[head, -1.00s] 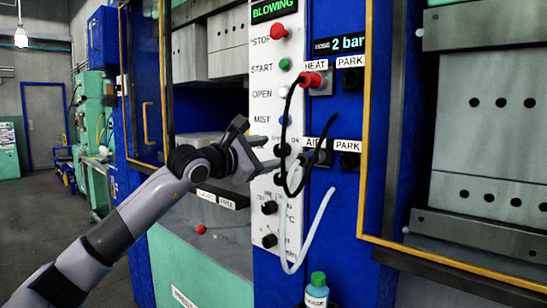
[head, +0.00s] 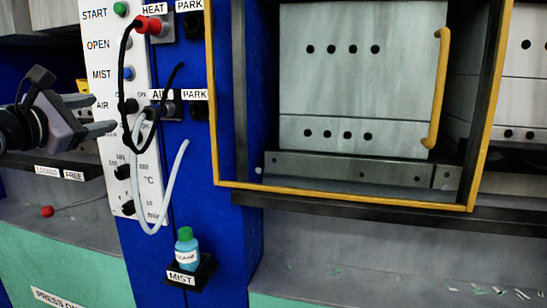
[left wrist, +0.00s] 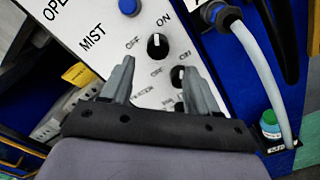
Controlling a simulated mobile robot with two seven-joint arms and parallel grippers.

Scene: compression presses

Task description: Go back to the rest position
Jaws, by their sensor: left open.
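My left gripper (head: 98,115) is at the left of the head view, in front of the white control panel (head: 105,60), near the AIR knob (head: 130,105). In the left wrist view its two fingers (left wrist: 158,68) stand apart with nothing between them, and the panel with its dark knobs (left wrist: 157,46) lies beyond. I cannot tell the exact gap to the panel. My right gripper is not in view.
A black cable hangs from the red HEAT plug (head: 149,25); a pale hose (head: 176,170) loops beside the panel. A small green-capped bottle (head: 187,248) stands on a MIST holder. A yellow-framed press door with a handle (head: 436,90) is at right.

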